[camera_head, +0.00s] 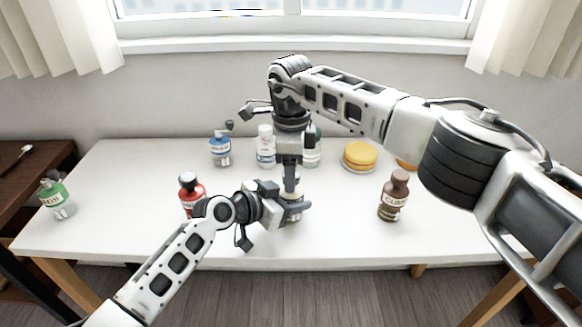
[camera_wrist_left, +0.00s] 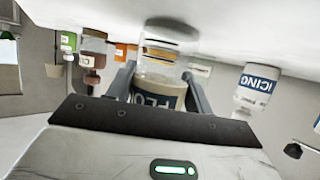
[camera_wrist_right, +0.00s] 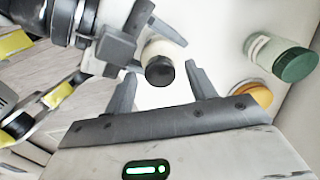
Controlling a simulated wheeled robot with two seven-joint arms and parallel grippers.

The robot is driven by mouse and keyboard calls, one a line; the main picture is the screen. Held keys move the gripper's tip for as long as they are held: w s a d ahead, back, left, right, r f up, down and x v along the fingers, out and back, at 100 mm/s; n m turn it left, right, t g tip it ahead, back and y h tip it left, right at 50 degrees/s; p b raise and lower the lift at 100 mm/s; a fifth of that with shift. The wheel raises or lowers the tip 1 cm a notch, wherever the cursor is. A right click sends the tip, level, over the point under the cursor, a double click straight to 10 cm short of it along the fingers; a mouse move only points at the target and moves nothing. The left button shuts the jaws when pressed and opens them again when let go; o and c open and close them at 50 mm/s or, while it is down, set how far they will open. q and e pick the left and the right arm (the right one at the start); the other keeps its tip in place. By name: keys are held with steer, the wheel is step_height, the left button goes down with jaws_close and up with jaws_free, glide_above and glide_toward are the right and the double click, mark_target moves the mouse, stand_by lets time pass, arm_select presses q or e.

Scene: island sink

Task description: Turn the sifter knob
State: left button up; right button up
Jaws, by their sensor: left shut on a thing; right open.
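The sifter is a jar with a clear section and a label starting "FLO" (camera_wrist_left: 165,92), seen in the left wrist view. My left gripper (camera_wrist_left: 158,72) is shut on it, one finger on each side. In the head view the jar (camera_head: 292,214) stands near the front middle of the table, mostly hidden by my grippers. In the right wrist view its dark round knob (camera_wrist_right: 160,71) sits on the pale top. My right gripper (camera_wrist_right: 160,75) is open above it, its fingers apart on either side of the knob. Contact with the knob cannot be told.
A red bottle (camera_head: 190,195) stands left of the sifter and a brown bottle (camera_head: 394,196) right. A green bottle (camera_head: 57,197) stands far left.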

steer(key=c, duration=1)
steer(key=shift+m, duration=0.3)
steer(key=shift+m, duration=2.7)
steer(key=o, duration=1)
steer(key=shift+a, duration=0.1)
steer(key=shift+r, duration=0.1)
